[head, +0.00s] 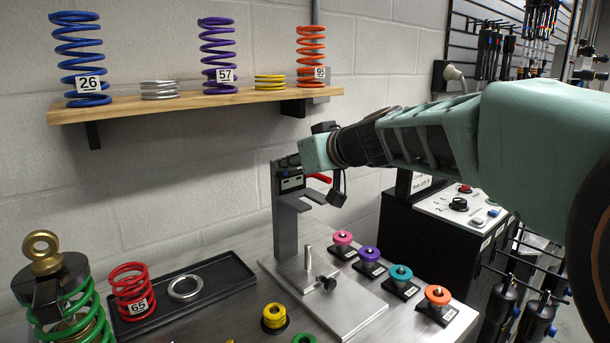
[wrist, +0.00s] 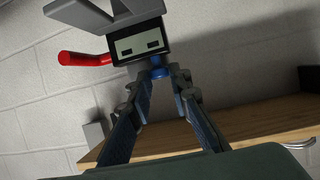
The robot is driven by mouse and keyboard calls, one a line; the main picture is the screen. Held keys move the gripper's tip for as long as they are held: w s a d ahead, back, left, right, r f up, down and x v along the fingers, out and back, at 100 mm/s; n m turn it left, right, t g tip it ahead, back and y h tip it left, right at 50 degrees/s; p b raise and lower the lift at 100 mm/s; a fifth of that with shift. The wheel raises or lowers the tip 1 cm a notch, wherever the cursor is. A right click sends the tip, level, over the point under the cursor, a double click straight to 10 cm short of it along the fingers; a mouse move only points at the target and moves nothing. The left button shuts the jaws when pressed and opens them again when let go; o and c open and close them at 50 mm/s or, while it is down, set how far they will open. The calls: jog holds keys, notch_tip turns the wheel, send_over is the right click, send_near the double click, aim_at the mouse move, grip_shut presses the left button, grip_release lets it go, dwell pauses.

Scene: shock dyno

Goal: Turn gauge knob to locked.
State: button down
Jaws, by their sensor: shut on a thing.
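The gauge (head: 291,184) is a dark box with a pale display face on a grey metal stand (head: 287,235). In the wrist view the gauge (wrist: 138,43) hangs at the top centre, with a blue knob (wrist: 157,72) on its edge. My gripper (wrist: 159,77) reaches up to the gauge, its two fingertips on either side of the blue knob and shut on it. The fingers partly cover the knob, so its turn angle cannot be told. In the head view my gripper comes from the right; its fingertips and the knob are hidden there.
A red lever (head: 318,178) sticks out beside the gauge. A wooden shelf (head: 190,103) with springs is on the wall above. Colored pucks (head: 368,256) stand right of the stand. A black tray (head: 215,290) and a red spring (head: 131,290) are at left.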

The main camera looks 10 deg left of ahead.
jog(key=shift+s+a+r+m+t+h+p, duration=0.1)
jog(key=shift+m+t+h+p, duration=0.2)
jog(key=shift+m+h+p, duration=0.15)
jog(key=shift+s+a+r+m+t+h+p, duration=0.1)
jog(key=shift+m+t+h+p, duration=0.25)
jog(key=shift+m+p, duration=0.1)
jog(key=m+t+h+p, duration=0.1)
jog(key=p, duration=0.2)
jog(key=shift+a+r, duration=0.1)
jog(key=shift+r, duration=0.05)
jog(key=p, duration=0.2)
jog(key=m+h+p, duration=0.1)
jog(key=p, duration=0.2)
jog(key=shift+a+r+t+h, duration=0.1)
jog(key=shift+a+t+h, duration=0.05)
jog(key=shift+t+h, duration=0.15)
jog(key=shift+m+p, duration=0.3)
jog(key=shift+p, duration=0.25)
jog(key=shift+m+t+h+p, duration=0.25)
jog(key=shift+m+h+p, duration=0.2)
jog(key=shift+p, duration=0.8)
jog(key=shift+f, duration=0.2)
jog(key=c, duration=2.2)
grip_release()
jog(key=shift+o, duration=0.6)
jog(key=shift+f, duration=0.1)
